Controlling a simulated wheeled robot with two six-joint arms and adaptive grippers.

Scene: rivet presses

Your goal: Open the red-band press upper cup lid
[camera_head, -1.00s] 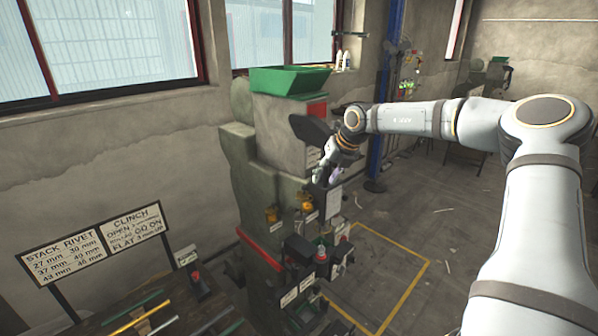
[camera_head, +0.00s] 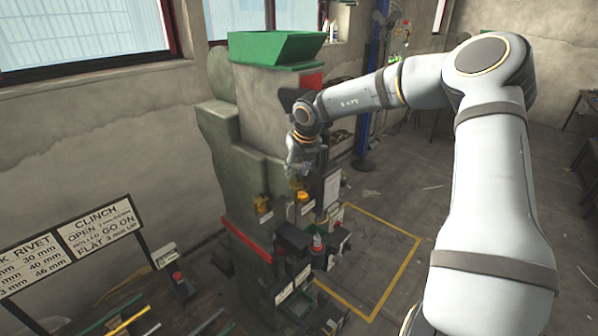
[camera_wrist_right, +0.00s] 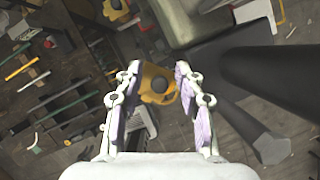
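The press (camera_head: 262,130) is a tall grey-green machine with a red band (camera_head: 245,240) low on its body and a green hopper (camera_head: 277,47) on top. My right gripper (camera_head: 298,172) points down just above the right one. In the right wrist view my gripper (camera_wrist_right: 158,68) is open, and an orange part (camera_wrist_right: 157,86) with a dark round centre shows between its fingers. I cannot tell whether they touch it. My left gripper is not in view.
A dark flap (camera_head: 289,99) juts from the press behind my right wrist. Small dark boxes and a red button (camera_head: 317,240) sit lower on the press. A bench with coloured rods (camera_head: 130,318) and a sign (camera_head: 100,230) stand at left. Floor at right is open.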

